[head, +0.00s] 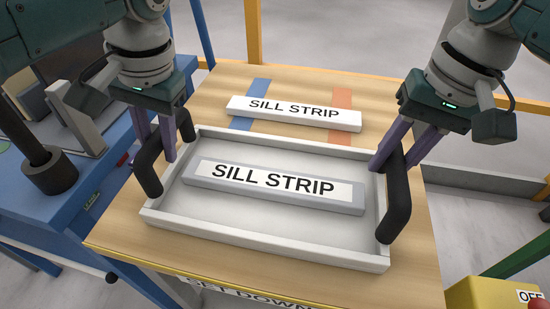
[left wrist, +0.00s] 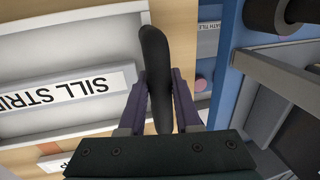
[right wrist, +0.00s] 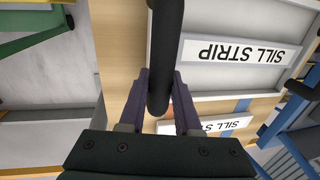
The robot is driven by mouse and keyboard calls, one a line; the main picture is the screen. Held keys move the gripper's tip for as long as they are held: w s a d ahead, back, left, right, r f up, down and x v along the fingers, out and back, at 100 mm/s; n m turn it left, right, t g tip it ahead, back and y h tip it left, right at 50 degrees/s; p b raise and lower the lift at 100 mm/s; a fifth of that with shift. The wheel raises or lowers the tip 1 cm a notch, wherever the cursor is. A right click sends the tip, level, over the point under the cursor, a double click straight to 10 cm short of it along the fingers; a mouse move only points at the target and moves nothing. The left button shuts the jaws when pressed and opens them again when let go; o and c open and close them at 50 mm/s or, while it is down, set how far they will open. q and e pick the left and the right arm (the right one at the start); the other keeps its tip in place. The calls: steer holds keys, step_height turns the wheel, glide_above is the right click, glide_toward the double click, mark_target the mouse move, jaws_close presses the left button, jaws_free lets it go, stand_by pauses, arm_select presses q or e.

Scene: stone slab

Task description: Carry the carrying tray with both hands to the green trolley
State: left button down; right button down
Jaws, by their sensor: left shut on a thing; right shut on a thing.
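The carrying tray (head: 270,239) is light grey with black handles at its left and right ends. It sits on or just above a wooden-topped table; I cannot tell which. A grey bar labelled SILL STRIP (head: 273,188) lies in it. My left gripper (head: 165,150) is shut on the left black handle (left wrist: 155,62), which stands between its purple fingers. My right gripper (head: 393,162) is shut on the right black handle (right wrist: 165,45). A green frame (head: 515,262), possibly part of the green trolley, shows at the lower right edge; most of it is out of view.
A white SILL STRIP bar (head: 293,113) lies behind the tray across blue and orange stripes on the wooden top (head: 415,275). A blue bench (head: 85,215) with equipment stands close on the left. A yellow box (head: 490,295) with an OFF label is at the lower right.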

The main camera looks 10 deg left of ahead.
arm_select(q)
steer(key=shift+r, duration=0.1)
arm_select(e)
steer(key=shift+r, duration=0.1)
